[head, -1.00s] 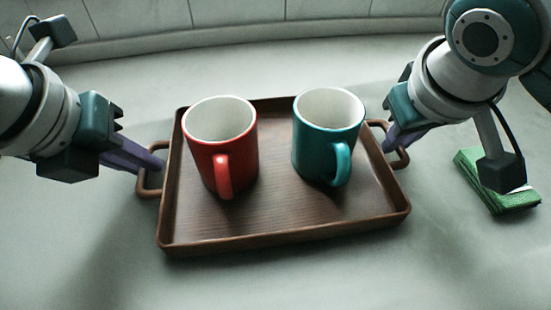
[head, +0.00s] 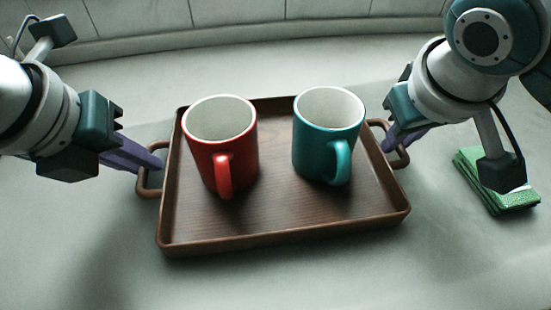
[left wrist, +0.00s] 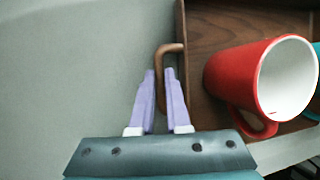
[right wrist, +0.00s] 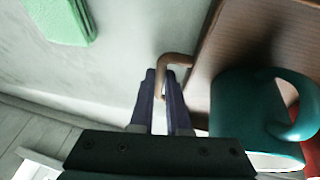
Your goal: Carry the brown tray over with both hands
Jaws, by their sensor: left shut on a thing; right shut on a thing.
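The brown tray (head: 285,220) has a low rim and a looped handle on each short side. A red mug (head: 222,150) stands upright on its left half and a teal mug (head: 325,140) stands upright on its right half. My left gripper (head: 158,163) is shut on the left handle, and the left wrist view shows its purple fingers (left wrist: 160,75) around that handle. My right gripper (head: 388,145) is shut on the right handle; the right wrist view shows its fingers (right wrist: 161,78) on either side of it.
A folded green cloth (head: 497,180) lies on the grey surface right of the tray, below my right arm; it also shows in the right wrist view (right wrist: 62,20). A tiled wall (head: 240,12) runs along the back. The surface in front of the tray is clear.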

